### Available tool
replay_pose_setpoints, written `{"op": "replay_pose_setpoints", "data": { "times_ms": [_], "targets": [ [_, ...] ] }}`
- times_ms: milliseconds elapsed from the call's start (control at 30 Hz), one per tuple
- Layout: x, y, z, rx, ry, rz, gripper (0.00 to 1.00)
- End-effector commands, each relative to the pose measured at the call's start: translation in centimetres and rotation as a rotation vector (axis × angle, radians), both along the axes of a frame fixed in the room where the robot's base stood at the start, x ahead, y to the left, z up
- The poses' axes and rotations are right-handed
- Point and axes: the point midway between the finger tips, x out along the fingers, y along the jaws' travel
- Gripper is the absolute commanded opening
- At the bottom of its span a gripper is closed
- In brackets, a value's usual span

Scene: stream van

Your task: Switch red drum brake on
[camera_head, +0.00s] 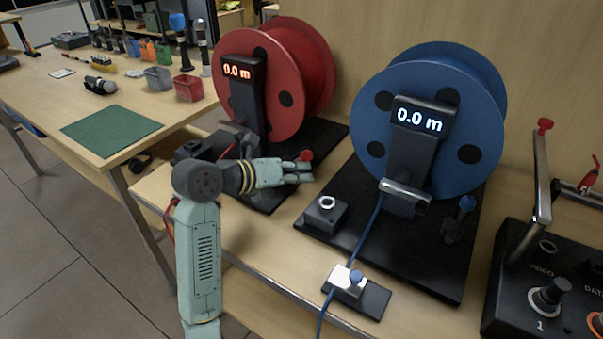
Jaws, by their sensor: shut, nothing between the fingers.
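The red drum (288,62) stands on a black base (325,135) at the top middle, with a display reading 0.0 m. A red knob (306,155) shows low at the front right of the drum, like the blue-knobbed lever on the blue drum's base; I take it for the brake lever. My gripper (304,172) is shut and empty, low over the red drum's base. Its fingertips are right at the red knob; I cannot tell whether they touch. The gripper hides the lever's lower part and part of the base.
The blue drum (428,75) on its black base (425,262) stands close on the right, with a cable running forward. A control box (520,305) with an upright crank is at the far right. A green mat (112,133) and bins lie on the left table.

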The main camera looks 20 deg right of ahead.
Motion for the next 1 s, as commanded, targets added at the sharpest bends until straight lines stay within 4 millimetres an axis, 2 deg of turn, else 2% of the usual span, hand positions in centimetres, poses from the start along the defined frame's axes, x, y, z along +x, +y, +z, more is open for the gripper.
{"op": "replay_pose_setpoints", "data": {
  "times_ms": [400,700,1000],
  "targets": [
    [1.7,1.3,2.4,-0.206,0.263,0.004,0.0],
    [3.1,2.4,3.3,-0.354,0.454,0.004,0.0],
    [3.9,3.0,3.7,-0.391,0.5,0.001,0.0]
  ]
}}
